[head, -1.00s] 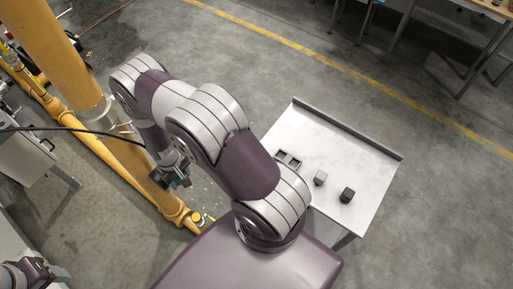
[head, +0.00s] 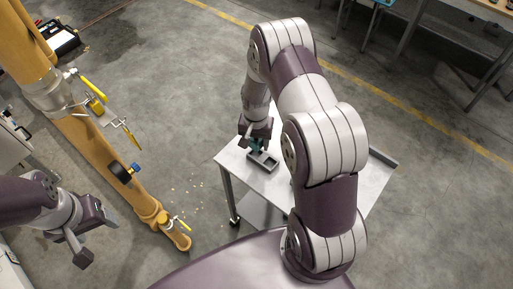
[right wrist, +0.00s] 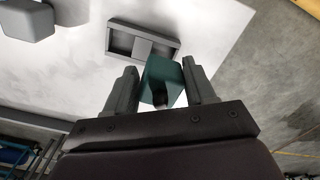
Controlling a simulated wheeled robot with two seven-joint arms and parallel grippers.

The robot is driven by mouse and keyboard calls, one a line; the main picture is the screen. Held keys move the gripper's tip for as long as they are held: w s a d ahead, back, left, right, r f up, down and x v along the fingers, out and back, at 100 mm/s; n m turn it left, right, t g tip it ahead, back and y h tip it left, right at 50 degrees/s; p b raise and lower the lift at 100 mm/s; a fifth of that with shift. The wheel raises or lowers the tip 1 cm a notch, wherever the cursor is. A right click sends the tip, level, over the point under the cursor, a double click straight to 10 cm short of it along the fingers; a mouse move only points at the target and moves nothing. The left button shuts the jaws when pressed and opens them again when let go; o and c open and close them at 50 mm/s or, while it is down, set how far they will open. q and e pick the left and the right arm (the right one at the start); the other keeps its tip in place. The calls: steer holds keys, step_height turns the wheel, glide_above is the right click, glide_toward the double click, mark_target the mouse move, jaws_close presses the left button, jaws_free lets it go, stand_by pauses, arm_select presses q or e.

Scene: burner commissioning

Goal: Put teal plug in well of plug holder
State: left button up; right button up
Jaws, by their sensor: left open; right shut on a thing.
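The teal plug (right wrist: 161,82) is a small block between the two fingers of my right gripper (right wrist: 160,66) in the right wrist view. My right gripper (head: 257,141) is shut on it and holds it close to the plug holder (head: 263,164); the plug (head: 256,147) is partly hidden in the head view. The plug holder (right wrist: 117,40) is a grey rectangular tray with two wells split by a middle bar. No plug shows in the wells in the right wrist view. Whether the plug touches the holder cannot be told. My left gripper (head: 97,238) is open and empty, away from the table.
The holder sits on a pale metal table (head: 233,160) with a raised far edge. A grey block (right wrist: 28,18) lies on the table. My right arm hides much of the tabletop.

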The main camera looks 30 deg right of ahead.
mark_target(256, 149)
steer(key=f, duration=0.4)
steer(key=shift+w+f, duration=0.1)
steer(key=shift+w, duration=0.1)
arm_select(q)
steer(key=shift+s+a, duration=0.15)
arm_select(e)
steer(key=shift+s, duration=0.1)
steer(key=shift+f, duration=0.1)
